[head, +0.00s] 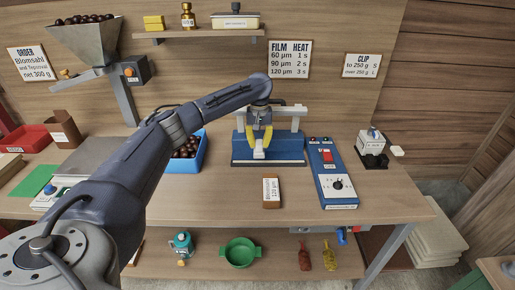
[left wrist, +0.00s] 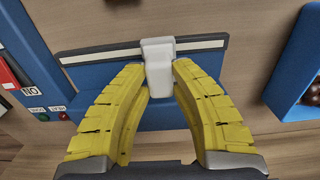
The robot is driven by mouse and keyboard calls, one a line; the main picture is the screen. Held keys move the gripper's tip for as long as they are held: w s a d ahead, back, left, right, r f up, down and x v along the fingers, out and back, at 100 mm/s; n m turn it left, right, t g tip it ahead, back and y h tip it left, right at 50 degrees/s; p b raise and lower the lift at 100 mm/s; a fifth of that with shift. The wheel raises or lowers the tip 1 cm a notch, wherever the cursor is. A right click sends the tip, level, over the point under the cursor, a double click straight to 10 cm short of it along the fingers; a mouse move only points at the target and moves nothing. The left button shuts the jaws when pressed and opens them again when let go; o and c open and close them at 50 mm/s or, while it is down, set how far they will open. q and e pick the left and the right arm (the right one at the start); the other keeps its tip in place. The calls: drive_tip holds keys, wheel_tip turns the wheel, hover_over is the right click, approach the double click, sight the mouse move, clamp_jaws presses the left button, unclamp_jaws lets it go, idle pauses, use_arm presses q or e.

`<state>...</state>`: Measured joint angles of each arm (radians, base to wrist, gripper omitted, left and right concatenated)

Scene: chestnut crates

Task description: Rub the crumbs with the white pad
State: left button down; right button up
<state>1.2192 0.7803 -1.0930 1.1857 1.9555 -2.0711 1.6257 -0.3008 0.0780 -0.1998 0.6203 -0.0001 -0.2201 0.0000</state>
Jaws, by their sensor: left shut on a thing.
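My left gripper (head: 259,143) has yellow fingers and is shut on the white pad (head: 259,154). The pad is a small white block between the fingertips in the left wrist view (left wrist: 158,78). It is in front of the blue sealer (head: 290,148), over the pale strip and dark bar in the wrist view; I cannot tell whether it touches them. I cannot make out any crumbs; they may be too small or hidden behind the pad and fingers. My right gripper is not in view.
A blue control box (head: 330,178) stands right of the sealer and a blue bin of chestnuts (head: 203,150) left of it. A brown labelled packet (head: 271,191) lies on the bench in front. The bench (head: 225,205) around the packet is clear.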

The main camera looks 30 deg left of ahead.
use_arm(q)
drive_tip(key=shift+r, duration=1.95)
drive_tip(key=shift+d, duration=0.1)
